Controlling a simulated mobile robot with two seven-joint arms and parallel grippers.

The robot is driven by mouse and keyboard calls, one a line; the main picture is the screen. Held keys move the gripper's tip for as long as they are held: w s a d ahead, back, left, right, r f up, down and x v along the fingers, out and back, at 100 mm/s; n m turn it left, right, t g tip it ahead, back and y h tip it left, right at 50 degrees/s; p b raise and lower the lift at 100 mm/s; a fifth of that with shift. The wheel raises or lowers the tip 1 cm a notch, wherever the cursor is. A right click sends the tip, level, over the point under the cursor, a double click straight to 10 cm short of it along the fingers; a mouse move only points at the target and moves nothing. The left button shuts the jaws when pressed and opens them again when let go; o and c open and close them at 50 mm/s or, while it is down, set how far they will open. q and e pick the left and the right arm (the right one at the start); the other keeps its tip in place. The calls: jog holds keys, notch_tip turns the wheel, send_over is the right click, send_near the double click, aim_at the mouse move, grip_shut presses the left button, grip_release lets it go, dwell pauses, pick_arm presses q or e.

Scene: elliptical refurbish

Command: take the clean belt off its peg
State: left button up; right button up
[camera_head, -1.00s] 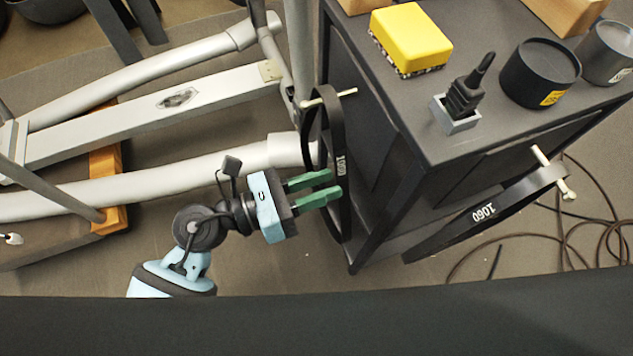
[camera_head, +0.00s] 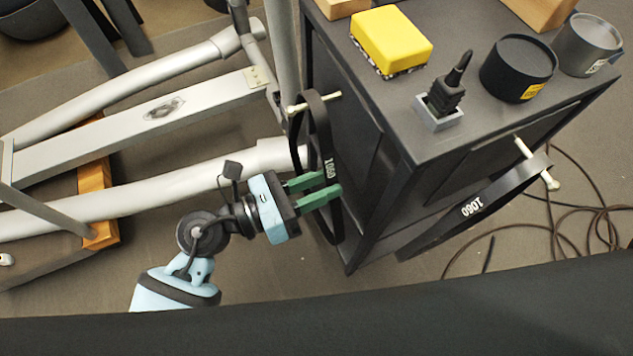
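Two black belts marked 1060 hang from pale pegs on a dark cabinet. The left belt (camera_head: 324,137) hangs from the peg (camera_head: 314,102) on the cabinet's left side. The right belt (camera_head: 432,235) hangs slanted from the peg (camera_head: 536,164) on the front side. I cannot tell from their surfaces which is the clean one. My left gripper (camera_head: 331,184) has green fingers with a gap between them. Their tips overlap the left belt just below its marking; whether the strand lies between them is unclear. My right gripper is out of view.
The cabinet top (camera_head: 400,115) carries a yellow sponge (camera_head: 391,40), a black brush-like tool in a grey holder (camera_head: 440,115) and two dark cans. A grey metal machine frame (camera_head: 140,120) stands left of the cabinet. Brown cable (camera_head: 590,212) lies coiled on the floor at right.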

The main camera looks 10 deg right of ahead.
pick_arm(q)
jog(key=shift+w+d, duration=0.15)
jog(key=shift+d, duration=0.25)
dwell(0.3)
jog(key=c, duration=0.5)
grip_shut()
dwell(1.1)
